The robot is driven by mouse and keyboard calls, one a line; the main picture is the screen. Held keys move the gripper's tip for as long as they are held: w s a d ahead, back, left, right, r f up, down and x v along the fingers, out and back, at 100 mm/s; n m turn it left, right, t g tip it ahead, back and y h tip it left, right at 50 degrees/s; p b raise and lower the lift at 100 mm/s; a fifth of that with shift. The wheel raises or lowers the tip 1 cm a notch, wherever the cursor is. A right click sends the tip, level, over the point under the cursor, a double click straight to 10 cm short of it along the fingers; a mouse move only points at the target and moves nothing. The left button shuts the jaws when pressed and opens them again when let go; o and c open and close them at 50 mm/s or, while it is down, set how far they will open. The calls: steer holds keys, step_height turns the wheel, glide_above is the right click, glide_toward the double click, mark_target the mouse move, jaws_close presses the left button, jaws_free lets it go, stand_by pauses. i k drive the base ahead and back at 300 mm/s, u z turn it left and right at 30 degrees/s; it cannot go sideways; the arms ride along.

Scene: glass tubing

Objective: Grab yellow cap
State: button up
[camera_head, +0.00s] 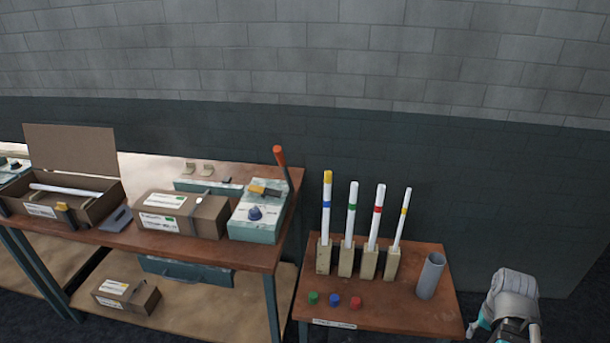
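The yellow cap (327,176) sits on top of the leftmost white tube (326,215), which has a blue band. That tube stands nearly upright in a wooden block (323,257) on the small right-hand table. My arm shows at the bottom right corner, right of this table and well apart from the cap. Its dark end, which seems to be my gripper (514,328), is cut off by the bottom edge. Its fingers cannot be made out, and nothing held shows.
Tubes with green (351,212), red (377,212) and yellow (403,211) bands stand in blocks to the right. Loose green (313,297), blue (335,300) and red (356,302) caps lie in front. A grey cylinder (431,275) stands at the right. An orange-tipped lever (279,155) rises at the left.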

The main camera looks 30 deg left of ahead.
mark_target(328, 177)
steer(key=u, duration=0.25)
steer(key=i, duration=0.45)
steer(key=u, duration=0.35)
steer(key=k, duration=0.9)
steer(key=u, duration=0.1)
steer(key=i, duration=0.8)
steer(key=u, duration=0.05)
